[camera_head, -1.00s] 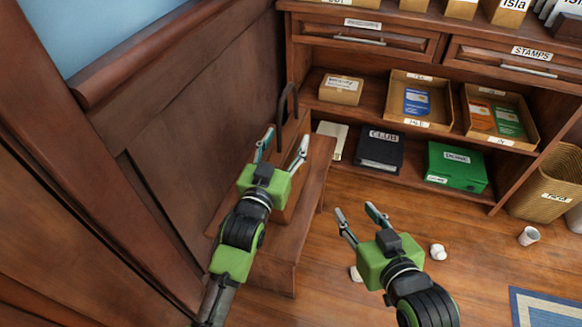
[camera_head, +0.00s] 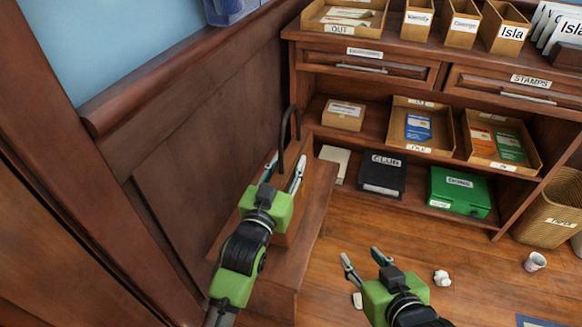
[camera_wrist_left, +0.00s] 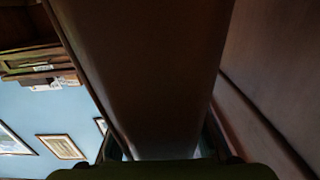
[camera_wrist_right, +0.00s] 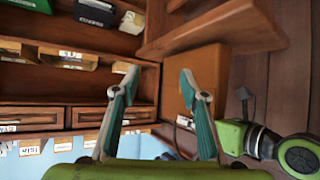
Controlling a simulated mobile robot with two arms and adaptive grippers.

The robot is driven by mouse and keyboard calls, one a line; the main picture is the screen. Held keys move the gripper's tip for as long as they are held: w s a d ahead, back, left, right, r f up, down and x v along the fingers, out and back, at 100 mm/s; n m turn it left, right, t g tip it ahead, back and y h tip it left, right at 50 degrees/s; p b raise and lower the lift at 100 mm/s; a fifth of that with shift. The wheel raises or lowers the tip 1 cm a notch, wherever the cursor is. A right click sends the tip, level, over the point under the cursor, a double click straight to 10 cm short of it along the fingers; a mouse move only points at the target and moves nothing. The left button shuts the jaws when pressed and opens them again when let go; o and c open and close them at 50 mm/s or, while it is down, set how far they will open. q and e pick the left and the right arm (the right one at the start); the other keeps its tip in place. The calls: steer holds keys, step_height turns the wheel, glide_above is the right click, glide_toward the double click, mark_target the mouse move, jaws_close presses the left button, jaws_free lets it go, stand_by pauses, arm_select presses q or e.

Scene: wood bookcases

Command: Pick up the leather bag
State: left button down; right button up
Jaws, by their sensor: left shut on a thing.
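The brown leather bag with a dark arched handle (camera_head: 284,124) stands on a wooden bench (camera_head: 316,205) against the panelled wall. My left gripper (camera_head: 287,165) reaches over it and is shut on the bag, one finger on each side. The arm hides much of the bag's body. In the left wrist view the bag's dark brown surface (camera_wrist_left: 145,70) fills the middle between the fingers. My right gripper (camera_head: 361,264) is open and empty above the floor, right of the bench. Its spread fingers also show in the right wrist view (camera_wrist_right: 157,88).
A bookcase (camera_head: 410,85) stands behind, holding trays, a black box (camera_head: 382,172) and a green box (camera_head: 459,190). The panelled wall is close on the left.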

mark_target(284, 142)
arm_select(q)
step_height(284, 142, up, 5)
steer(key=shift+r+p, duration=0.1)
steer(key=shift+p, duration=0.75)
step_height(284, 142, up, 4)
steer(key=shift+f+p, duration=0.25)
steer(key=shift+p, duration=0.3)
arm_select(e)
steer(key=s+d+f+g+h, duration=0.1)
steer(key=s+d+f+g, duration=0.1)
steer(key=s, duration=0.5)
steer(key=s+d+f+g+h, duration=0.1)
steer(key=s+d+f+g, duration=0.1)
steer(key=s+f+g, duration=0.3)
steer(key=shift+s+d, duration=0.35)
steer(key=shift+s, duration=0.65)
steer(key=shift+d+f, duration=0.1)
steer(key=shift+d, duration=0.3)
arm_select(q)
steer(key=shift+f, duration=0.1)
